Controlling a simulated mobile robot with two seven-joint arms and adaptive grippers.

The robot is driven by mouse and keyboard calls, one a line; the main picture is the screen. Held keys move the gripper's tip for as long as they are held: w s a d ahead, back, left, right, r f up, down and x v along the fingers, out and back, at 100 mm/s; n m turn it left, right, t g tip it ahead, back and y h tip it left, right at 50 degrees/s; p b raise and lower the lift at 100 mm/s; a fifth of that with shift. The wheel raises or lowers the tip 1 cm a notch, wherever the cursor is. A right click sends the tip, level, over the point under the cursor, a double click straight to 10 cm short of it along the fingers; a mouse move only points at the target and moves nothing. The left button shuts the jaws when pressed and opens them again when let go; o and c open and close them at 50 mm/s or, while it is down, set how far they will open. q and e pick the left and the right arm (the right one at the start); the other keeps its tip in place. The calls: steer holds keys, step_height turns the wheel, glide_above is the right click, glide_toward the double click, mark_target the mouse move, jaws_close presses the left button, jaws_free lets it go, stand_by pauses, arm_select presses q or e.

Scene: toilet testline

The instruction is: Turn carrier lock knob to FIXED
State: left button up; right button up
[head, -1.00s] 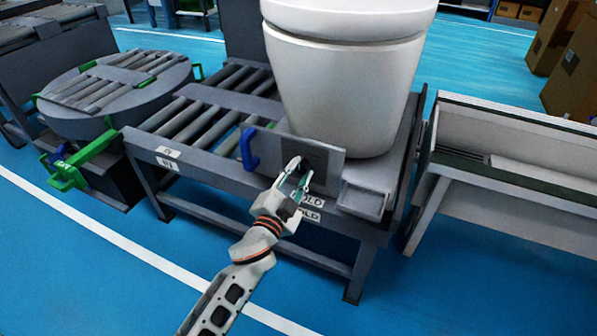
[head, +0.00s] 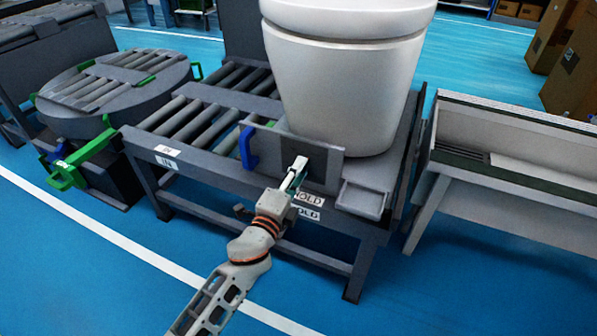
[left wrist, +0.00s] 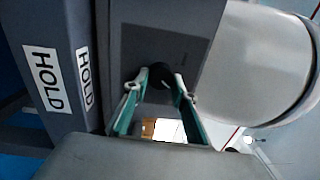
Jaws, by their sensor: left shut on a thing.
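The dark round lock knob (left wrist: 161,75) sits on a grey upright plate (head: 325,166) at the front of the roller stand. In the left wrist view the two fingers of my left gripper (left wrist: 160,85) reach up to the knob and are closed on its sides. In the head view my left gripper (head: 297,172) is at the plate and hides the knob. I cannot read a FIXED mark. A white toilet (head: 345,85) stands behind the plate. My right gripper is not in view.
HOLD labels (left wrist: 46,78) are on the stand's front edge. A blue handle (head: 248,148) is left of the plate, and a small open tray (head: 361,200) is to its right. A white trough (head: 510,140) stands farther right. The floor in front is clear.

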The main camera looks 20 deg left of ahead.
arm_select(q)
steer(key=shift+m, duration=0.4)
steer(key=o, duration=1.1)
steer(key=s, duration=1.2)
steer(key=shift+a+f, duration=0.25)
steer(key=shift+f, duration=0.05)
